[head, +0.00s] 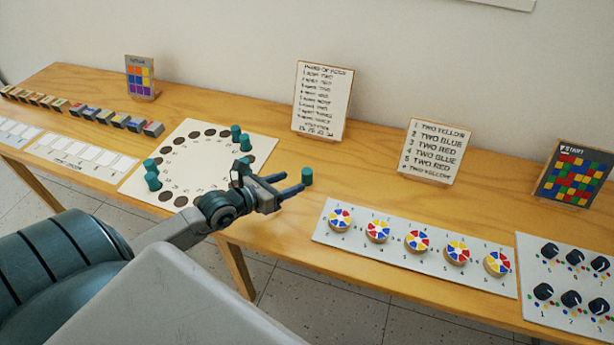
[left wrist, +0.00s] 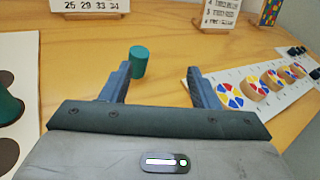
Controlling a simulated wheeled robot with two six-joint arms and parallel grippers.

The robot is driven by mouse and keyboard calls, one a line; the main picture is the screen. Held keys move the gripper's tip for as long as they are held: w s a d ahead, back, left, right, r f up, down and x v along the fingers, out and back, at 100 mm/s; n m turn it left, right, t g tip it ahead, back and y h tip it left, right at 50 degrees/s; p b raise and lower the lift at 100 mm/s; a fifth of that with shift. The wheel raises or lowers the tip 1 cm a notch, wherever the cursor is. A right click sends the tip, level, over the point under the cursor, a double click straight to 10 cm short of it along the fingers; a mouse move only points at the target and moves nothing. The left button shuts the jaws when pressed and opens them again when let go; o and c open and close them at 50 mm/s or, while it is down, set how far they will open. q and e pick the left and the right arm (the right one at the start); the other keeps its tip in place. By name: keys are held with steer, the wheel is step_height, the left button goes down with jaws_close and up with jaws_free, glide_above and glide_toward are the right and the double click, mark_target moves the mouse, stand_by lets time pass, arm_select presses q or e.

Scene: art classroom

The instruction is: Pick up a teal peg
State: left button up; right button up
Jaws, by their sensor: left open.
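A lone teal peg (head: 307,176) stands upright on the bare table to the right of the peg board (head: 190,200). It also shows in the left wrist view (left wrist: 138,61), just beyond the fingertips and nearer the left finger. My left gripper (head: 293,182) is open and empty, its fingers pointing toward this peg. In the left wrist view the open left gripper (left wrist: 160,80) has a wide gap between its fingers. Several other teal pegs stand on the board, some at its right (head: 245,143) and some at its left (head: 152,180). My right gripper is not in view.
A white panel with several coloured dials (head: 400,242) lies right of the lone peg. A panel with black knobs (head: 555,290) is farther right. Upright cards (head: 322,100) stand along the back. Small blocks (head: 118,120) line the left. Bare table surrounds the lone peg.

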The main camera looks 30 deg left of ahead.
mark_target(303, 178)
arm_select(q)
steer(key=shift+w+a+f+m+g+y, duration=0.15)
steer(key=shift+a+f+m+g+y, duration=0.5)
steer(key=shift+a+f, duration=0.45)
steer(key=shift+w+a+f, duration=0.15)
steer(key=shift+w+f, duration=0.05)
steer(key=shift+w, duration=0.1)
steer(key=b+x, duration=0.1)
steer(key=x, duration=0.3)
steer(key=shift+w+f, duration=0.1)
steer(key=shift+w, duration=0.05)
steer(key=shift+d+x, duration=0.15)
steer(key=shift+x, duration=1.3)
steer(key=shift+d+x, duration=0.1)
steer(key=shift+x, duration=1.35)
steer(key=c, duration=1)
